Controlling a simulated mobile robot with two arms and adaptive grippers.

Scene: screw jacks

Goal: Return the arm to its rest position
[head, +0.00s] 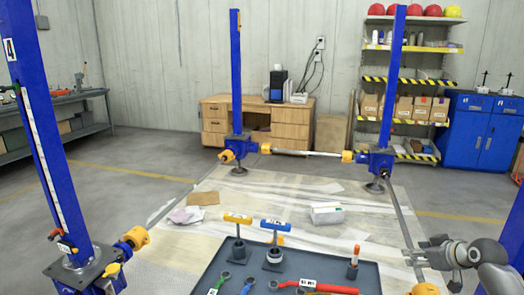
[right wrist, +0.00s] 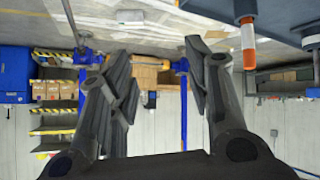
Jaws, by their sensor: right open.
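My right gripper (head: 418,252) is at the right of the head view, beside the right end of the grey tray (head: 370,274). In the right wrist view, which looks upside down, its two dark fingers (right wrist: 160,85) are spread wide with nothing between them. The wrist and part of my right arm show behind it at the right edge. My left gripper and arm do not show in the head view.
The tray holds a yellow-topped tool (head: 237,218), a blue-topped tool (head: 273,225), an orange-and-white handle (head: 355,254) and a red wrench (head: 315,288). Blue screw-jack columns (head: 236,75) stand around the mat. A near-right column rises close behind my right arm.

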